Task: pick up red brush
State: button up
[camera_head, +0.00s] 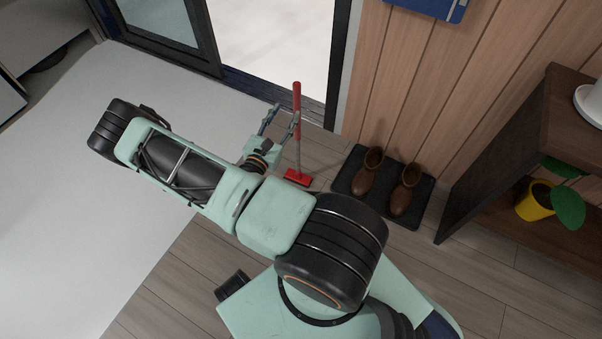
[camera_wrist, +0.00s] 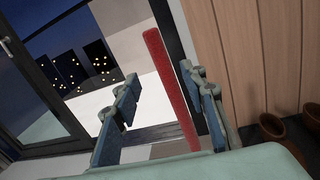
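The red brush (camera_head: 298,177) stands upright on the wooden floor near the door opening. It has a red head at the bottom, a grey lower shaft and a red upper handle. In the wrist view its red handle (camera_wrist: 171,88) rises between my two fingers, nearer the right one. My gripper (camera_head: 281,119) is open beside the handle, and it also shows in the wrist view (camera_wrist: 163,95). The fingers stand well apart, with a clear gap between the left finger and the handle. The brush head is hidden in the wrist view.
Brown boots (camera_head: 368,174) stand on a dark mat (camera_head: 344,184) right of the brush, by a wood-panelled wall (camera_head: 420,90). A dark shelf (camera_head: 500,150) with a yellow pot (camera_head: 534,203) is at the right. A sliding glass door (camera_head: 165,25) is behind; pale floor lies open at left.

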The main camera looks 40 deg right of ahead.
aim_at(297, 108)
notch_tip(297, 108, down, 5)
jog(key=s+n+t+y, duration=0.2)
jog(key=n, duration=0.1)
jog(key=b+x, duration=0.1)
jog(key=x, duration=0.2)
jog(key=b+x, duration=0.1)
jog(key=x, duration=0.3)
jog(key=b+x, duration=0.1)
jog(key=x, duration=0.2)
jog(key=shift+d+f+b, duration=0.15)
jog(key=shift+f+b, duration=0.1)
jog(key=shift+b, duration=0.1)
grip_shut()
